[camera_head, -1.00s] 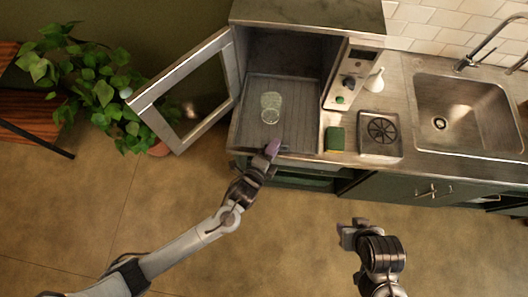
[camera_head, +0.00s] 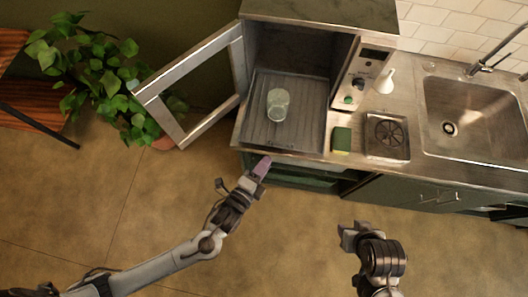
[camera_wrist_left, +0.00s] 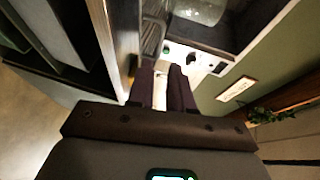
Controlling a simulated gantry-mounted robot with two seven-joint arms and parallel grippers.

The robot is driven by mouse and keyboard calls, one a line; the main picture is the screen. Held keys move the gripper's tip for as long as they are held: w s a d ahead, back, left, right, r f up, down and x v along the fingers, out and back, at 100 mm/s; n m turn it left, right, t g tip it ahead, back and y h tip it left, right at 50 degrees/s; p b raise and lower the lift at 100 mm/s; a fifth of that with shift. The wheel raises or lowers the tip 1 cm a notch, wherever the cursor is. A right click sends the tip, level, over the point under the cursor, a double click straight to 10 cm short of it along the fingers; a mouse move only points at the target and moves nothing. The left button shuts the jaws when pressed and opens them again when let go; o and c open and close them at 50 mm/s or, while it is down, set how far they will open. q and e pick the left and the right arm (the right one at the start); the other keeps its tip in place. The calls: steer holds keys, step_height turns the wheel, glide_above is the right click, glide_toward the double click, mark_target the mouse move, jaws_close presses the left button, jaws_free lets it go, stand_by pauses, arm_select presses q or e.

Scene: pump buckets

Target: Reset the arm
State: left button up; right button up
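My left gripper (camera_head: 261,168) is in front of the open microwave, just below the counter's front edge. Its purple fingers also show in the left wrist view (camera_wrist_left: 161,88), close together with a narrow gap and nothing between them. My right gripper (camera_head: 352,235) hangs over the floor at the lower right; its finger opening is not clear. A clear glass (camera_head: 278,104) stands upright inside the microwave (camera_head: 256,128), apart from both grippers.
The microwave door (camera_head: 190,82) stands open to the left, beside a leafy plant (camera_head: 75,65). A sponge (camera_head: 341,139), a drain plate (camera_head: 387,134), a white bottle (camera_head: 384,82) and a sink (camera_head: 470,120) are to the right. The floor in front is free.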

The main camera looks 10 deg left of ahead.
arm_select(q)
steer(key=shift+s, duration=0.1)
steer(key=s+a+r+n+g+y+p, duration=0.2)
steer(key=a+r+n+y+p, duration=0.1)
steer(key=a+r+n+p, duration=0.5)
steer(key=s+a+r+n+g+y, duration=0.2)
steer(key=s+a+n+g, duration=0.6)
steer(key=s+n, duration=0.3)
steer(key=shift+s+r+g+p, duration=0.25)
steer(key=shift+g+p, duration=0.15)
steer(key=shift+g, duration=0.2)
stand_by(3.4)
